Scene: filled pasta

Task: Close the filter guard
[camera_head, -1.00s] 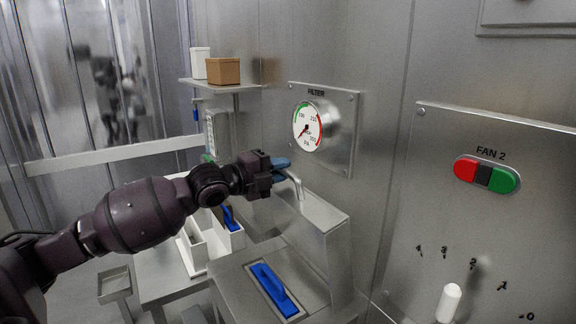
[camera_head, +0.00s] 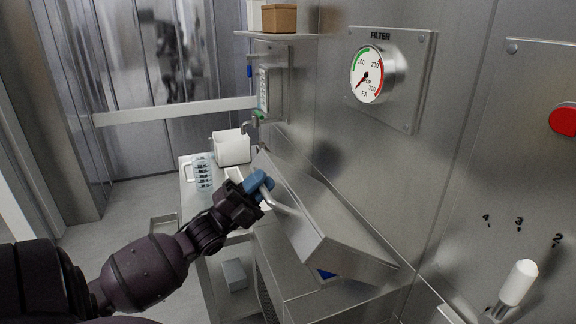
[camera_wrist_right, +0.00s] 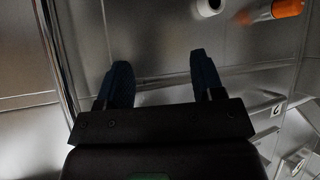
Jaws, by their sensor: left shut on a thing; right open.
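The filter guard (camera_head: 318,208) is a grey metal cover on the bench below the FILTER gauge, standing tilted partway. Its bent metal handle (camera_head: 281,205) is at the near left edge. My left gripper (camera_head: 260,185), with blue fingertips, is shut on the handle. Under the guard, a bit of the blue filter part (camera_head: 326,274) shows; the rest is hidden. In the right wrist view, my right gripper (camera_wrist_right: 161,82) is open, with nothing between its fingers and a metal surface behind.
The FILTER gauge (camera_head: 372,75) is on the wall above the guard. A white lever (camera_head: 519,283) stands at the lower right. A white container (camera_head: 231,148) and a light blue rack (camera_head: 202,172) are on the table behind. A brown box (camera_head: 279,18) is on a shelf.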

